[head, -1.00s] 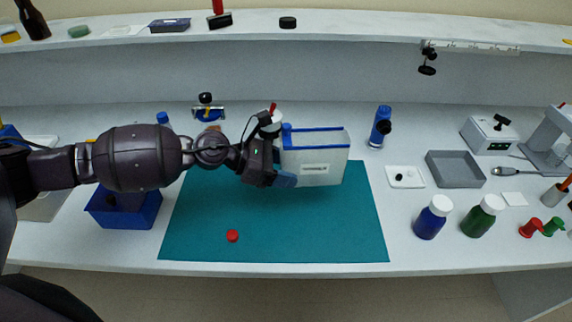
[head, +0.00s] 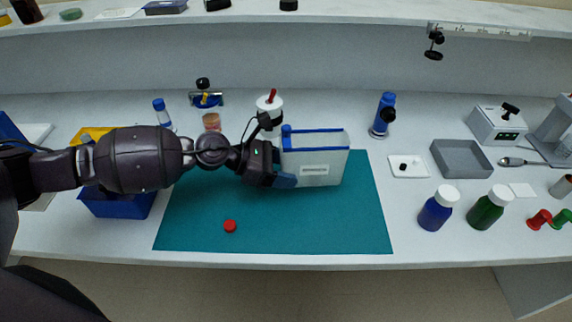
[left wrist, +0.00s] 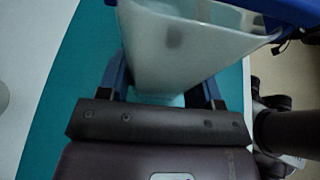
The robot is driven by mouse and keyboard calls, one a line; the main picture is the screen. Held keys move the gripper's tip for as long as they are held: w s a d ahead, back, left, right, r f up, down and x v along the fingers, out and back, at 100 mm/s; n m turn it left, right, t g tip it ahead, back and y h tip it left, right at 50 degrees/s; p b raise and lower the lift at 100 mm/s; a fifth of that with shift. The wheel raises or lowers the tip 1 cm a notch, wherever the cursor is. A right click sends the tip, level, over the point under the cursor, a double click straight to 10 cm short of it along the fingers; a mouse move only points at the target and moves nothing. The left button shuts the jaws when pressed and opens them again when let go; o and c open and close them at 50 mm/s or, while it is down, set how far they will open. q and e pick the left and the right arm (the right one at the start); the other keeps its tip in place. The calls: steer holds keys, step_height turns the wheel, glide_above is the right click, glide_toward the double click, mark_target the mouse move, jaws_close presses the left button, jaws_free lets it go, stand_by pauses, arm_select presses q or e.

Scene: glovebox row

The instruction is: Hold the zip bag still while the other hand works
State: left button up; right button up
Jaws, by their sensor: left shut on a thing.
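The zip bag (head: 318,162) is a translucent whitish pouch with a blue zip edge along its top and a pale label on its side. It is upright over the teal mat (head: 300,228). My left gripper (head: 284,172) is shut on the bag's left end. In the left wrist view the bag (left wrist: 180,50) stands between the two blue fingers of my left gripper (left wrist: 165,90). The bag's mouth looks spread open there. Whether the bag's bottom touches the mat is unclear. My right gripper is not in the head view.
A red cap (head: 230,226) lies on the mat. Right of it stand a blue bottle (head: 435,210), a green bottle (head: 487,208), a grey tray (head: 462,160) and a small white dish (head: 408,165). A blue bin (head: 118,205) is left. The mat's front is mostly clear.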

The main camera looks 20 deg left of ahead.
arm_select(q)
steer(key=shift+f+b, duration=0.6)
steer(key=shift+f, duration=0.7)
steer(key=shift+f, duration=0.15)
steer(key=shift+f, duration=0.2)
steer(key=shift+s+d+f+b, duration=0.1)
steer(key=shift+s+f+b, duration=0.1)
steer(key=shift+f+b, duration=0.25)
